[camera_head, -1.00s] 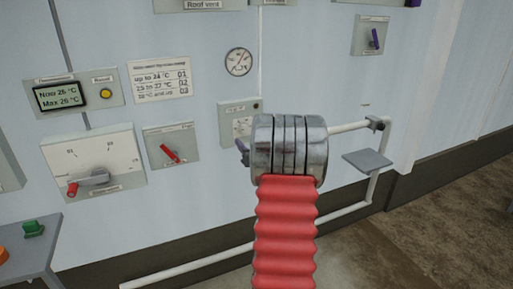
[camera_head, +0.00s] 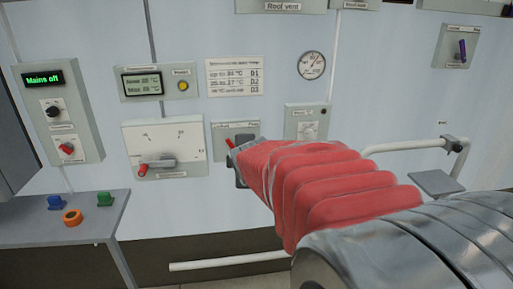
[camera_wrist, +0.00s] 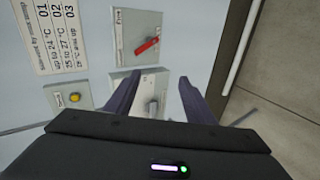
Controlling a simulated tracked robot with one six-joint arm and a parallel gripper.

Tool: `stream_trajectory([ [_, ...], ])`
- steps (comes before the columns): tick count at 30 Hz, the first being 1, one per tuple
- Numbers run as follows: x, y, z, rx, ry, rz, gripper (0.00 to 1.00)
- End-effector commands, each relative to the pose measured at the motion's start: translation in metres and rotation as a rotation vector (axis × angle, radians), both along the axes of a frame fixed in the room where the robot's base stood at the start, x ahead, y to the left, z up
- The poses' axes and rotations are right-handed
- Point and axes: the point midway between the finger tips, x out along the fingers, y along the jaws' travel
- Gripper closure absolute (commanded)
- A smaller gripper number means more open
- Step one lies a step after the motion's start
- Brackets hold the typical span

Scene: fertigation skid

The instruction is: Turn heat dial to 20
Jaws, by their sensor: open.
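No label that I can read marks the heat dial. A small panel with a round dial (camera_head: 304,129) sits below the gauge, its lower part hidden by my arm. A wider white box (camera_head: 162,140) carries a scale and a grey handle with a red end; it also shows in the wrist view (camera_wrist: 128,92). My gripper (camera_head: 236,165) is mostly hidden by my red sleeve in the head view. In the wrist view, my open gripper (camera_wrist: 157,84) points towards the wall, with the box's grey handle (camera_wrist: 154,107) between its fingers. The fingers look empty; contact cannot be told.
A red-lever switch (camera_head: 232,136) is beside the box. Left are a "Mains off" panel (camera_head: 62,112) with two knobs and a shelf (camera_head: 95,228) with coloured pieces. A white rail (camera_head: 410,145) and small grey shelf (camera_head: 437,184) stick out at right.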

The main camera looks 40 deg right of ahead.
Motion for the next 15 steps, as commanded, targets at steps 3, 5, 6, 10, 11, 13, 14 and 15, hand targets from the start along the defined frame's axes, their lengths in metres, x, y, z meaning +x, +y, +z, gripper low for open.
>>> stream_trajectory([
  [3,-0.020,0.046,0.000,0.168,-0.016,-0.064,0.51],
  [5,-0.032,0.066,-0.002,0.252,-0.018,-0.103,0.51],
  [6,-0.041,0.080,-0.004,0.309,-0.017,-0.129,0.51],
  [10,-0.071,0.123,-0.010,0.488,-0.010,-0.219,0.51],
  [11,-0.078,0.133,-0.012,0.528,-0.005,-0.240,0.51],
  [13,-0.097,0.155,-0.017,0.620,0.007,-0.293,0.51],
  [14,-0.105,0.165,-0.019,0.658,0.014,-0.315,0.51],
  [15,-0.117,0.177,-0.023,0.707,0.024,-0.348,0.51],
])
